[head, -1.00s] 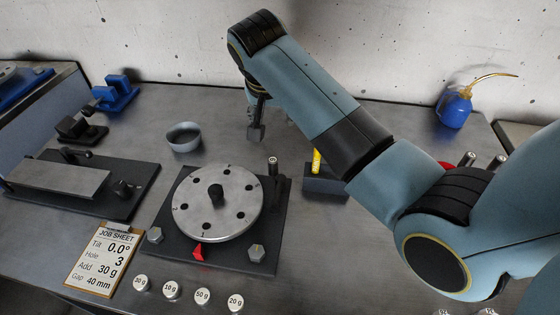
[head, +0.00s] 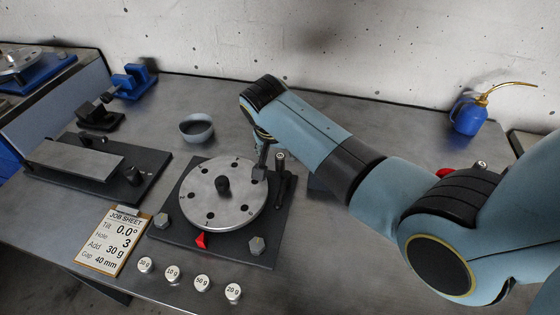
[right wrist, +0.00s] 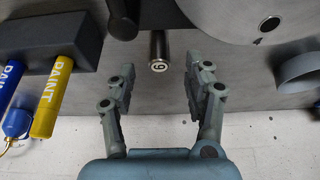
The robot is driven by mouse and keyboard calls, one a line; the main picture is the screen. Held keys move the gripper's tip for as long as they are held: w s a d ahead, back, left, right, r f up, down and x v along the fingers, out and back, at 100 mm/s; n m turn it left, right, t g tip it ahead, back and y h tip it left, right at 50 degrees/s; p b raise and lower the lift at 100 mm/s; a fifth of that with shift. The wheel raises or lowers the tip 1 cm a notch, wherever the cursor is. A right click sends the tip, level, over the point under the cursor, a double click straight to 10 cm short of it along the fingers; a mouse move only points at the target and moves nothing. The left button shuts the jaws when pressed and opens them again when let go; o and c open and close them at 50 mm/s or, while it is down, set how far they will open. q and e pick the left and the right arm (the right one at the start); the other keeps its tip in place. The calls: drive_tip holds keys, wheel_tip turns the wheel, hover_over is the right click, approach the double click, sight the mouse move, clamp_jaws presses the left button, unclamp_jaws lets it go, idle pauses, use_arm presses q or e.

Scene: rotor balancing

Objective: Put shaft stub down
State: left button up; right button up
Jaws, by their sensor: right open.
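The shaft stub (head: 280,161) is a dark, upright cylinder with a pale top, at the back right corner of the rotor's base plate. In the right wrist view the stub (right wrist: 159,50) shows a numbered end face, between and just beyond the fingertips, apart from both. My right gripper (head: 268,174) points down by the disc's right edge, beside the stub. It is open and empty in the right wrist view (right wrist: 157,88). The rotor disc (head: 210,208), a round metal plate with holes, is on the dark base plate (head: 187,240). My left gripper is out of view.
A dark block (right wrist: 55,35) holds blue and yellow paint markers. A grey bowl (head: 196,128) stands behind the disc. Labelled weights (head: 172,273) line the front, beside a job sheet (head: 113,241). A blue oil can (head: 468,115) is at the back right.

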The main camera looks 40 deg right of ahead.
sight(280, 157)
drive_tip(key=shift+x, duration=1.15)
clamp_jaws()
